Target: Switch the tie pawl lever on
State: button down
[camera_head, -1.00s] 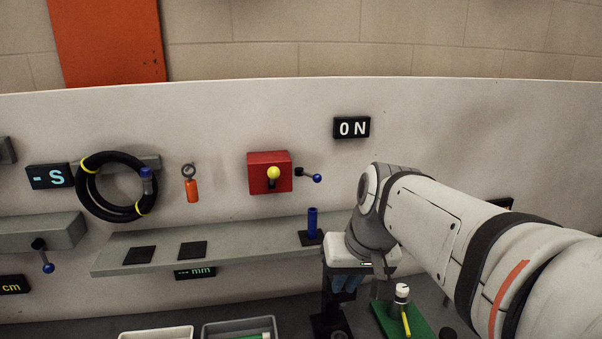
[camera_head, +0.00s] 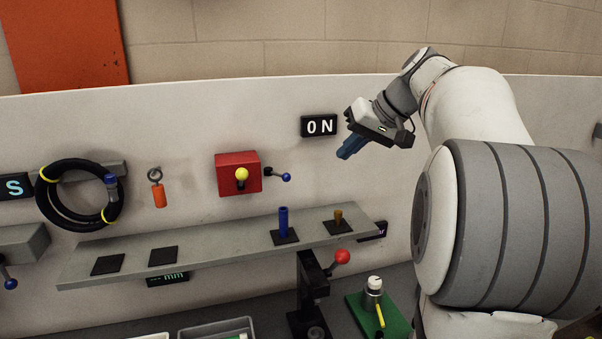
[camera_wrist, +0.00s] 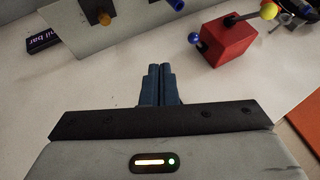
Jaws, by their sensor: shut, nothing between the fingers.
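No lever carries a readable tie pawl label, so I cannot tell which one it is. A red box (camera_head: 238,160) on the white wall panel has a yellow-knobbed lever (camera_head: 241,175) on its front and a blue-knobbed lever (camera_head: 285,177) at its right side. Another blue-knobbed lever (camera_head: 10,284) hangs at the far left. A red-knobbed lever (camera_head: 342,257) sits on a black post under the shelf. My gripper (camera_head: 346,153) is shut and empty, right of and above the red box, apart from it. In the wrist view, the fingers (camera_wrist: 160,70) are together; the red box (camera_wrist: 230,45) is beyond them.
A black ON sign (camera_head: 319,126) is on the panel beside my gripper. A coiled hose (camera_head: 43,208) and an orange tag (camera_head: 159,195) hang at left. The grey shelf (camera_head: 215,252) juts out below, with a blue peg (camera_head: 283,222) and a brown peg (camera_head: 338,215).

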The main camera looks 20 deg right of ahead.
aim_at(279, 175)
jog(key=w+a+f+p, duration=0.4)
jog(key=w+a+f, duration=0.1)
jog(key=a+f, duration=0.2)
jog(key=shift+w+a, duration=0.35)
jog(key=shift+a, duration=0.2)
jog(key=shift+d, duration=0.1)
